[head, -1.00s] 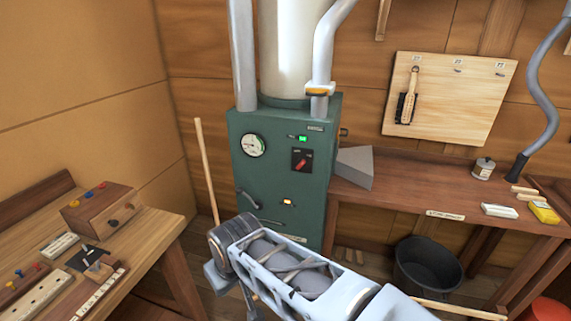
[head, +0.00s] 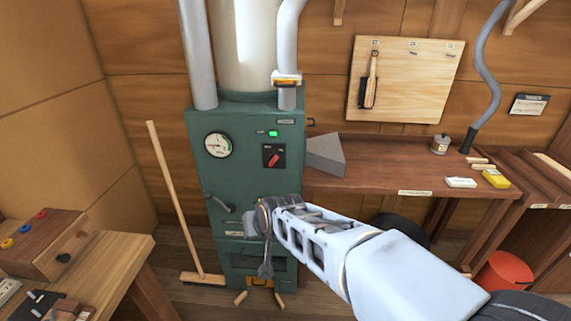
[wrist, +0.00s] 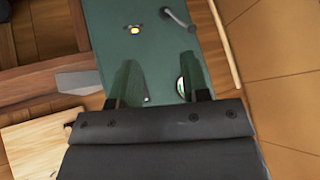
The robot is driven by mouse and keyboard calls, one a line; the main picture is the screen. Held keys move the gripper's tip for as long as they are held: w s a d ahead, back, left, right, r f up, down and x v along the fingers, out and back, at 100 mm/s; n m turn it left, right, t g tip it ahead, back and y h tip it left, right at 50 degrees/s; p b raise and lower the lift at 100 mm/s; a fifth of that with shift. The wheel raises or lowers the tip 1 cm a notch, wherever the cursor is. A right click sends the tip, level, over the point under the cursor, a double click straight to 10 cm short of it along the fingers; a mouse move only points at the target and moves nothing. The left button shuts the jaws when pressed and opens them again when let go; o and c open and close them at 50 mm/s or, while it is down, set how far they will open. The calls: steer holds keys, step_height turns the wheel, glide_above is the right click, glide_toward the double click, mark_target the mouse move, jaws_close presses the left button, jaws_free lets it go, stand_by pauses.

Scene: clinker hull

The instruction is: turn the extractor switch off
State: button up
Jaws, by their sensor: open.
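The green cabinet (head: 205,180) stands against the back wall in the head view. On its upper front is a black switch plate with a red rotary knob (head: 273,157), its bar slanting up to the right; I take this for the extractor switch. The plate's lettering is too small to read. A green lamp (head: 273,133) glows above it. My arm reaches in from the lower right, its end below the knob. My gripper (wrist: 158,78) is open and empty in the wrist view, pointing at the cabinet front. The knob does not show there and may be behind a finger.
A round gauge (head: 218,145) is left of the knob and a lever handle (head: 220,203) is lower left. A grey wedge-shaped box (head: 326,154) on the workbench (head: 390,170) adjoins the cabinet's right side. A broom (head: 172,200) leans at left. Pipes rise above.

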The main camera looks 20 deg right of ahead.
steer(key=w+d+f+m+t+h, duration=0.15)
steer(key=w+m+t, duration=0.35)
steer(key=w, duration=0.7)
steer(key=m+t+h, duration=0.3)
steer(key=m+h, duration=0.3)
steer(key=h, duration=0.2)
glide_toward(274, 162)
steer(key=shift+h, duration=0.25)
steer(key=p+x, duration=0.2)
steer(key=x, duration=0.6)
steer(key=shift+w+d+p, duration=0.1)
steer(key=shift+w+p, duration=0.2)
steer(key=shift+w, duration=0.1)
steer(key=shift+f, duration=0.1)
jaws_close()
